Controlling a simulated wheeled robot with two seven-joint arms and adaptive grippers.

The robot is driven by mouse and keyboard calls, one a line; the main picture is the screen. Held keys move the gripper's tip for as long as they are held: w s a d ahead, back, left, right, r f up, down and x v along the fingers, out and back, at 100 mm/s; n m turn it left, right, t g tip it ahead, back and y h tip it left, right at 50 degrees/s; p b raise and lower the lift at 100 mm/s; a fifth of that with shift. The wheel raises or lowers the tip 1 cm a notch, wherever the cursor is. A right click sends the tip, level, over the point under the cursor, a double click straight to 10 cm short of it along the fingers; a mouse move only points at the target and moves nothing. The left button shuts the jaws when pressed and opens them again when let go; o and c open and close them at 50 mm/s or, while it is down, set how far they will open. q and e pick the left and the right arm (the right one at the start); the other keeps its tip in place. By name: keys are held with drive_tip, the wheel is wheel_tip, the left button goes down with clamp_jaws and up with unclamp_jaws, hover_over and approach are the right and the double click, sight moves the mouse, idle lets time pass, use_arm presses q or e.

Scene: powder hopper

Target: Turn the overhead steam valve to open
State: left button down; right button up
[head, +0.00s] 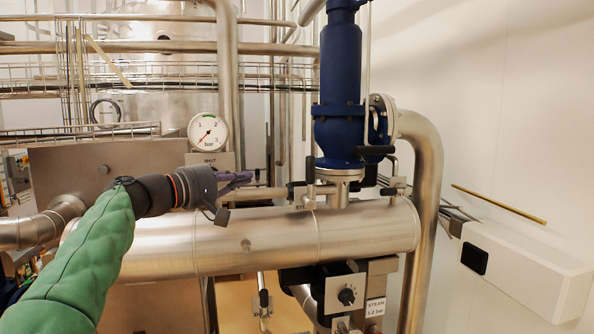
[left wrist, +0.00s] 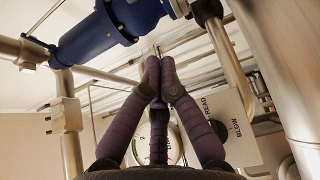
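A blue valve body (head: 338,90) stands above the steel pipe, right of centre; it also shows at the top of the left wrist view (left wrist: 110,35). Black handles (head: 295,188) sit at its foot, above a small tag whose text is only partly readable. I cannot tell for sure which handle is the steam valve. My left gripper (head: 247,176) is left of these handles, above the pipe and apart from the blue body. In the left wrist view its purple fingers (left wrist: 160,65) meet at the tips, with nothing clearly held. My right gripper is not in view.
A round gauge (head: 208,132) with a SHUT label is behind my gripper. The large horizontal pipe (head: 365,228) runs below. A dark knob (head: 346,296) and a STEAM label (head: 375,307) are under it. A white box (head: 525,265) is on the right wall.

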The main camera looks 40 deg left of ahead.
use_arm(q)
drive_tip(key=p, duration=0.3)
approach(308, 181)
drive_tip(key=w+a+r, duration=0.2)
drive_tip(key=w+a, duration=0.3)
drive_tip(key=w+d+p, duration=0.1)
drive_tip(key=w+d, duration=0.1)
drive_tip(key=d, duration=0.1)
drive_tip(key=shift+w, duration=0.25)
drive_tip(key=shift+r, duration=0.1)
